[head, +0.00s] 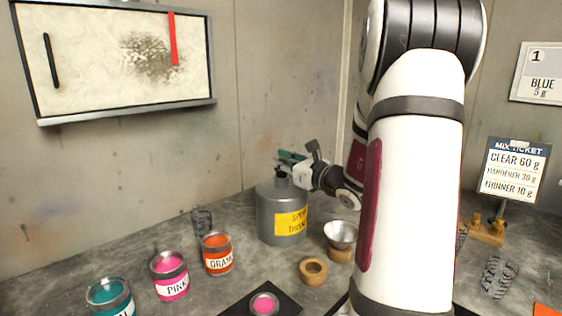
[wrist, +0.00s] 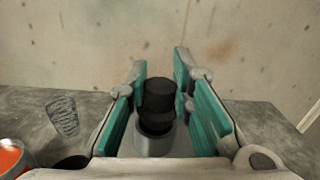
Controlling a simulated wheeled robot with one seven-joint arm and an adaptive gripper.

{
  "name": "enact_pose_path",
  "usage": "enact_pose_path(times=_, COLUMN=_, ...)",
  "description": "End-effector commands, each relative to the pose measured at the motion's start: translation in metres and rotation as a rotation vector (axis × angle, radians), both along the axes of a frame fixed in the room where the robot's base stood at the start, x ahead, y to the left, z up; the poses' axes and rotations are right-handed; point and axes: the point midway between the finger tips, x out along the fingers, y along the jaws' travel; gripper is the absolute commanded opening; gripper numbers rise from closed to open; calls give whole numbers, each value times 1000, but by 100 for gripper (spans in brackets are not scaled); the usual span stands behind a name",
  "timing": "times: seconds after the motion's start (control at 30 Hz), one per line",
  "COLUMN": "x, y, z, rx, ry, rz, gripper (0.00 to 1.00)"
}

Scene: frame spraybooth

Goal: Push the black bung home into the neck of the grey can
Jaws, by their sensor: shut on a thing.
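The grey can (head: 266,222) with a yellow label stands on the bench against the back wall. My gripper (head: 288,163) is at the top of the can, reaching in from the right. In the wrist view my gripper (wrist: 160,88) has its green-padded fingers on either side of the black bung (wrist: 158,95) and is shut on it. The bung is upright, in line with the dark neck of the can, whose grey top (wrist: 152,146) shows below it. How deep the bung sits in the neck is hard to tell. In the head view the fingers mostly hide the bung.
An orange tin (head: 216,254), a pink tin (head: 170,276) and a teal tin (head: 110,297) stand left of the can. A metal funnel (head: 340,235) and a wooden ring (head: 313,271) are to its right. A mesh cup (head: 202,222) stands near the wall.

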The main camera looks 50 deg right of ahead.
Motion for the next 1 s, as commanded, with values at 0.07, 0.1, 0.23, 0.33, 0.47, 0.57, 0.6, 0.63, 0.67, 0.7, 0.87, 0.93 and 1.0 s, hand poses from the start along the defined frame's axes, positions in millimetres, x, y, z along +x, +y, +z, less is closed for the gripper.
enact_pose_path(times=0.07, x=0, y=0, z=-2, rx=0, ry=0, rz=0, gripper=0)
enact_pose_path(times=0.1, x=0, y=0, z=-3, rx=0, ry=0, rz=0, gripper=0)
enact_pose_path(times=0.23, x=0, y=0, z=-5, rx=0, ry=0, rz=0, gripper=0)
enact_pose_path(times=0.33, x=0, y=0, z=-7, rx=0, ry=-1, rz=0, gripper=0)
enact_pose_path(times=0.47, x=0, y=0, z=-10, rx=0, ry=-1, rz=0, gripper=0)
enact_pose_path(times=0.57, x=0, y=0, z=-12, rx=0, ry=-1, rz=0, gripper=0)
enact_pose_path(times=0.6, x=0, y=0, z=-13, rx=0, ry=-1, rz=0, gripper=0)
enact_pose_path(times=0.63, x=0, y=0, z=-13, rx=0, ry=-1, rz=0, gripper=0)
enact_pose_path(times=0.67, x=0, y=0, z=-14, rx=0, ry=-1, rz=0, gripper=0)
enact_pose_path(times=0.7, x=0, y=0, z=-15, rx=-1, ry=0, rz=0, gripper=0)
enact_pose_path(times=0.87, x=0, y=0, z=-18, rx=0, ry=0, rz=0, gripper=0)
enact_pose_path(times=0.93, x=0, y=0, z=-18, rx=0, ry=0, rz=0, gripper=34)
enact_pose_path(times=1.0, x=0, y=0, z=-17, rx=0, ry=0, rz=0, gripper=44)
